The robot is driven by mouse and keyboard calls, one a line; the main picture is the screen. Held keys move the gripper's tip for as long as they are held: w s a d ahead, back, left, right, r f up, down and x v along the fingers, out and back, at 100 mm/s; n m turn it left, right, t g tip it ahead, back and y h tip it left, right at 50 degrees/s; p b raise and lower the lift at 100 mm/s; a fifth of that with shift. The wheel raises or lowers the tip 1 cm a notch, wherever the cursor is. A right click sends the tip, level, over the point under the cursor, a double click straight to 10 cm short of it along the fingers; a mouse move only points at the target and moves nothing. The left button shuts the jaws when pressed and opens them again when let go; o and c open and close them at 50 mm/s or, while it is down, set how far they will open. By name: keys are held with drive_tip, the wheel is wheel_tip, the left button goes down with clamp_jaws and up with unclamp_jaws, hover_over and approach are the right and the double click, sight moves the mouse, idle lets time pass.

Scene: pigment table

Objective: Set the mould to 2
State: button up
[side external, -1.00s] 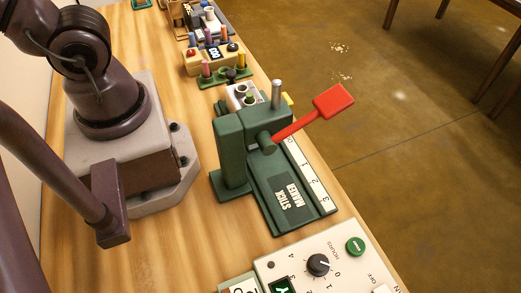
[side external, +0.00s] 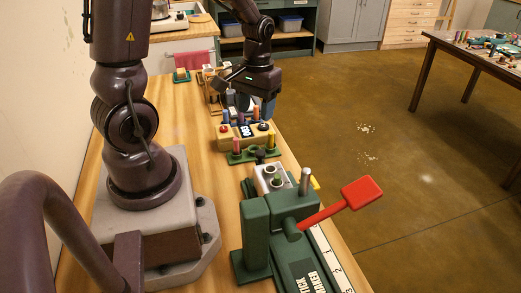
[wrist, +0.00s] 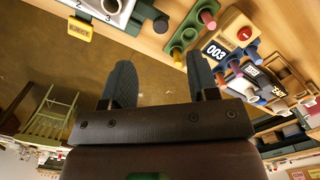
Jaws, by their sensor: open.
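The green stick maker (side external: 257,238) stands at the front of the bench in the side view. Its red paddle lever (side external: 360,193) points up and right. A white number strip (side external: 327,260) runs along its right side, with 1 and 2 readable.
A yellow device with a display reading 003 (wrist: 233,32) and a green rack of coloured pegs (wrist: 190,32) lie near my gripper. A yellow tag (wrist: 80,29) is beside the white block. The bench edge drops to open floor on the right.

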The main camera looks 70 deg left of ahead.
sight(260, 152)
drive_tip(key=shift+n+t, duration=0.3)
drive_tip(key=shift+n, duration=0.1)
drive_tip(key=f, duration=0.4)
drive_tip(key=w+f, duration=0.1)
drive_tip(key=f, duration=0.4)
drive_tip(key=a+f, duration=0.1)
drive_tip(key=f, duration=0.3)
drive_tip(key=shift+w+f, duration=0.15)
drive_tip(key=shift+c, duration=0.2)
